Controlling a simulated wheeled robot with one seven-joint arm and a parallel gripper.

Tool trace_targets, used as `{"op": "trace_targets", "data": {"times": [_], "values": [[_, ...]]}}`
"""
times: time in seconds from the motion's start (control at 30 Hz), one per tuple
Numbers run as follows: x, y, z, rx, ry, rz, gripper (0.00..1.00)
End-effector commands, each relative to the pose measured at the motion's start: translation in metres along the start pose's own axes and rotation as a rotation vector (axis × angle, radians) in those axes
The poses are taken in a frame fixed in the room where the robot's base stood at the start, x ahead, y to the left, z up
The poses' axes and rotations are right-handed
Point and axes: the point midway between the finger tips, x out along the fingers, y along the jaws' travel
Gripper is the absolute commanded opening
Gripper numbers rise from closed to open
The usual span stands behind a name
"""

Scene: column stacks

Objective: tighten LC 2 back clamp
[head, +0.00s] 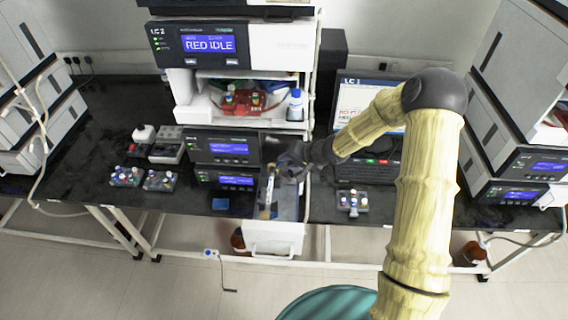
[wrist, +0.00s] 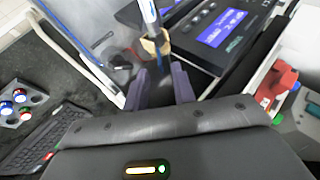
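The LC 2 stack (head: 210,45) stands at the middle of the bench, its screen reading RED IDLE. Its low drawer (head: 275,238) is pulled out toward the front. A slim silver column (head: 269,192) lies lengthwise in the drawer. In the wrist view a tan clamp-like piece (wrist: 155,43) sits around the silver column (wrist: 149,12); I cannot tell whether this is the back clamp. My gripper (head: 287,166) is over the drawer's back part. My arm hides part of the drawer's back right.
A laptop (head: 370,170) stands right of the drawer, with a vial rack (head: 352,202) in front. More vial racks (head: 158,181) sit at the left. An open tray (head: 245,103) with bottles is above the drawer. Instrument stacks (head: 520,150) flank the bench.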

Motion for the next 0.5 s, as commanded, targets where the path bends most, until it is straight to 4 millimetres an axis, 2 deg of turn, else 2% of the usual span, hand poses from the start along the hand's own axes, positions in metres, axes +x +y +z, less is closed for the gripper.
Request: {"op": "trace_targets", "data": {"times": [0.03, 0.2, 0.5], "values": [[0.009, -0.001, 0.001, -0.002, -0.003, -0.001, 0.26], [0.026, -0.001, 0.000, 0.000, -0.001, -0.001, 0.26], [0.030, 0.000, 0.000, 0.000, 0.000, -0.001, 0.26]]}}
